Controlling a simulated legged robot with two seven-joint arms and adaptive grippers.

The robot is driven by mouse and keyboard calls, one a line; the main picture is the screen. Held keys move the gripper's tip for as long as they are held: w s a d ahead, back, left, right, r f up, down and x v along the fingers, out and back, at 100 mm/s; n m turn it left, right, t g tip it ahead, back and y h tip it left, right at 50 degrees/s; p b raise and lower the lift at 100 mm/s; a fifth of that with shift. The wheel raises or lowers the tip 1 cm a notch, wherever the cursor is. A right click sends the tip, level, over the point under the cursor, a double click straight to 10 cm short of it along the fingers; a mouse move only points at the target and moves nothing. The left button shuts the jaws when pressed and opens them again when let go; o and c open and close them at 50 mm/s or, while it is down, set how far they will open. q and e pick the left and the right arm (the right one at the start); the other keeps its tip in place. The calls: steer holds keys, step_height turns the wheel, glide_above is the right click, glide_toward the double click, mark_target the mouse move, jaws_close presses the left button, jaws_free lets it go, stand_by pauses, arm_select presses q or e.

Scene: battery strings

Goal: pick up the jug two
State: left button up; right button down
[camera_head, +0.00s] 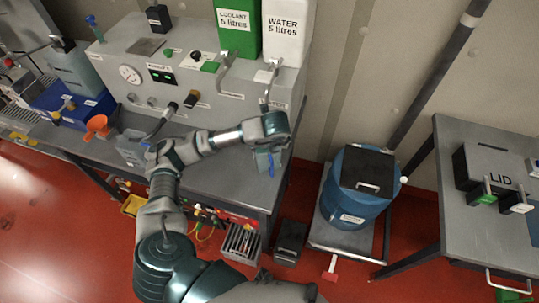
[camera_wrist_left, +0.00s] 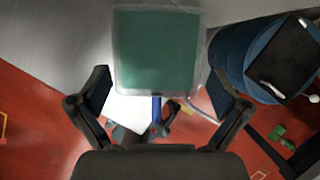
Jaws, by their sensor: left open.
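A clear jug with green liquid (camera_wrist_left: 155,50) fills the top middle of the left wrist view, with a blue strip (camera_wrist_left: 156,108) at its near side. In the head view a greenish jug (camera_head: 262,160) with a blue part stands at the bench's right end, under my wrist and partly hidden. My left gripper (camera_wrist_left: 160,100) is open, its fingers apart on either side of the jug's near end; contact cannot be told. Another jug (camera_head: 130,150) stands on the bench to the left. I cannot read a number on either jug. My right gripper is not in view.
A grey panel (camera_head: 130,50) with a gauge and taps backs the bench. Green coolant (camera_head: 238,25) and white water (camera_head: 287,30) containers stand above. An orange funnel (camera_head: 97,124) lies left. A blue drum (camera_head: 350,205) stands right of the bench, with a grey table (camera_head: 480,235) beyond.

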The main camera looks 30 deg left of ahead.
arm_select(q)
steer(key=x, duration=0.3)
steer(key=shift+w+a+f, duration=0.1)
steer(key=shift+a+f, duration=0.1)
steer(key=shift+a, duration=0.25)
steer(key=shift+d, duration=0.25)
steer(key=c, duration=1.3)
steer(key=shift+r, duration=0.15)
steer(key=shift+c, duration=0.8)
